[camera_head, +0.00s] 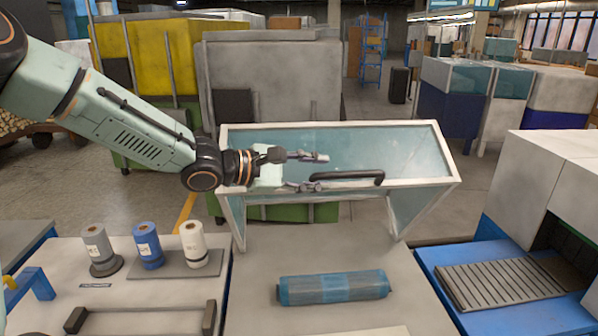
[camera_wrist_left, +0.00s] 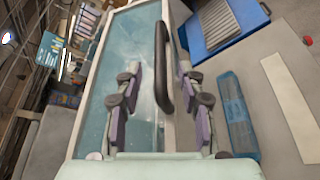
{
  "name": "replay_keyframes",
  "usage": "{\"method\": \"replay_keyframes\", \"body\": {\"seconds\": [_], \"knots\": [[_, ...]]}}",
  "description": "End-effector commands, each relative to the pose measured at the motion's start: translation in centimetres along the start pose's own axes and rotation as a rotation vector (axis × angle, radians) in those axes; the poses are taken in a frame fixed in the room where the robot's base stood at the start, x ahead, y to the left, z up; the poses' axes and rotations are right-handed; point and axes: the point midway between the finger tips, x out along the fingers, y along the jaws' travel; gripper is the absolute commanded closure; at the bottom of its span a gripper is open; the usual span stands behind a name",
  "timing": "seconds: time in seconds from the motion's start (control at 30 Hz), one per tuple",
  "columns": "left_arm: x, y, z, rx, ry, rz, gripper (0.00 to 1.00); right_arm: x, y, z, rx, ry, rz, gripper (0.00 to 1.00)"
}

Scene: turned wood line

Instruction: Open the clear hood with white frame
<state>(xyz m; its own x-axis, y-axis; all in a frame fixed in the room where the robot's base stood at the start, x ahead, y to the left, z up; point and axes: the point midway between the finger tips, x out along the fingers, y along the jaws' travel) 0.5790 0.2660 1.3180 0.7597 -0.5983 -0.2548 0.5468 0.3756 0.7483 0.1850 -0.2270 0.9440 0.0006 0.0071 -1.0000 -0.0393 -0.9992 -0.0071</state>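The clear hood with white frame (camera_head: 400,150) stands at the back of the middle table. Its bluish front panel faces up, and its front edge is raised above the table top. A dark bar handle (camera_head: 362,177) runs along that front edge. My left gripper (camera_head: 312,172) is open at the left end of the handle. In the left wrist view, the handle (camera_wrist_left: 162,60) lies between the two spread fingers, nearer the right one, with gaps visible on both sides. The hood's panel (camera_wrist_left: 135,40) also shows there. My right gripper is not in view.
A blue wrapped roll (camera_head: 334,287) lies on the table in front of the hood. A blue machine with a roller bed (camera_head: 505,282) is at the right.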

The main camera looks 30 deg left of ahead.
Motion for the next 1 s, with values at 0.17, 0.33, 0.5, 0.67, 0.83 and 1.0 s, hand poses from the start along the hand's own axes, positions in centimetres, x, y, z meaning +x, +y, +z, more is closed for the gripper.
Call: {"method": "replay_keyframes", "body": {"seconds": [0.17, 0.33, 0.5, 0.67, 0.83, 1.0], "knots": [[-1.7, 0.1, 0.1, -0.001, -0.005, 0.006, 0.61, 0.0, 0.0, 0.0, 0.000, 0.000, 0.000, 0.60], [-2.8, 0.0, 0.1, -0.002, -0.004, 0.001, 0.61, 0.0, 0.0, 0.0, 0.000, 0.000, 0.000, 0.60], [-3.5, 0.0, 0.1, 0.001, -0.002, 0.002, 0.61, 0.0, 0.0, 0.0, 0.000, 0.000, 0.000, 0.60], [-3.7, 0.0, 0.0, 0.001, 0.001, 0.002, 0.61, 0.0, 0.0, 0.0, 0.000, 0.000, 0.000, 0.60], [-3.7, 0.0, 0.0, 0.001, 0.001, 0.001, 0.61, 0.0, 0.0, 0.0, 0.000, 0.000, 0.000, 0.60], [-3.7, 0.0, 0.0, 0.001, 0.001, 0.002, 0.61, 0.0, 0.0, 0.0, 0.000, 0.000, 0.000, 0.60]]}}
